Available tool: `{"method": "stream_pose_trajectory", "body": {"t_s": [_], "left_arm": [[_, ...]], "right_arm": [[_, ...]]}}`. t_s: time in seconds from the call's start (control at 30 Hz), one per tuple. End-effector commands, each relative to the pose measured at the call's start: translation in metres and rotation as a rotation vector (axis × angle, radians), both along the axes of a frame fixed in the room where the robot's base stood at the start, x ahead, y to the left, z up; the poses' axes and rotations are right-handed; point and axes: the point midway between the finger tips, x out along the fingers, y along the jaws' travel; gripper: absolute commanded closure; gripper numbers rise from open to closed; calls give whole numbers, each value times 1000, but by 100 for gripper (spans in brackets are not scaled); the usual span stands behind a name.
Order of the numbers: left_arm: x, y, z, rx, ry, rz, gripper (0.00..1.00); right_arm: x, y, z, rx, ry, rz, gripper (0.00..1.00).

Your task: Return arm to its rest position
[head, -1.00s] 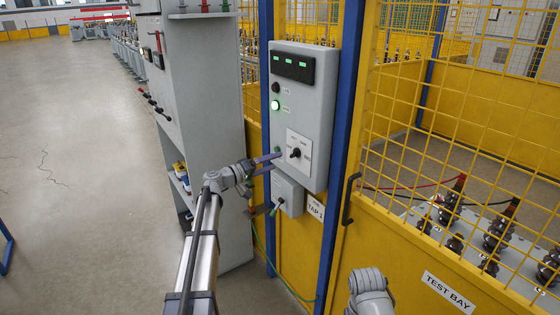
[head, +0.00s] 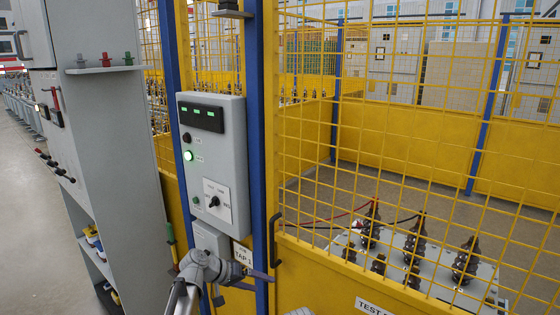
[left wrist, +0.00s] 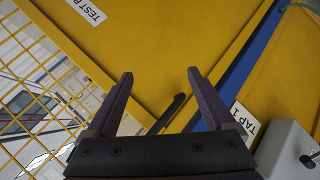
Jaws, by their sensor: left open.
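My left gripper (head: 248,274) is in front of the yellow fence, below the grey control box (head: 232,130) and beside the TAP 1 label (head: 243,256). In the left wrist view my left gripper (left wrist: 159,73) is open, with nothing between its two dark fingers. It faces the yellow panel and the black door handle (left wrist: 168,113). The control box shows green displays, a lit round button (head: 188,156) and a black rotary knob (head: 213,202). My right gripper is not in view; only a small grey piece of my right arm shows at the bottom edge.
The mesh fence and yellow gate with its black handle (head: 273,240) stand close to the arm. Behind them is a grey transformer (head: 490,291) with dark bushings. A grey cabinet (head: 105,130) stands at left, with open floor (head: 30,210) beyond it.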

Motion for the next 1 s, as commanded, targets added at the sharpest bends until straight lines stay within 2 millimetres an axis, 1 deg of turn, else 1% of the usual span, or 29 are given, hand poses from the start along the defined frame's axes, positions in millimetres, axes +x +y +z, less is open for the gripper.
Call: {"method": "stream_pose_trajectory", "body": {"t_s": [0.03,0.07,0.1,0.17,0.2,0.3,0.4,0.5,0.6,0.7,1.0], "left_arm": [[-40,-22,-16,84,48,-56,12],[-58,-31,-26,139,79,-84,12],[-84,-39,-38,216,118,-119,12],[-123,-47,-54,343,173,-167,12],[-147,-48,-64,429,206,-193,12],[-197,-42,-78,628,263,-230,12],[-230,-30,-83,785,295,-242,12],[-248,-20,-84,892,309,-240,12],[-257,-14,-83,951,313,-235,12],[-258,-11,-82,971,316,-231,12],[-257,-11,-82,970,315,-231,12]], "right_arm": [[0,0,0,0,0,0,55],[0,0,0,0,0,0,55],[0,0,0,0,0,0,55],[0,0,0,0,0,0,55],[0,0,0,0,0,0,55],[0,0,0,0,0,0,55],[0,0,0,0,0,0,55],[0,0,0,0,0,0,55],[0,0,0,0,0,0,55],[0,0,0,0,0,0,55],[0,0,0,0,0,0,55]]}}
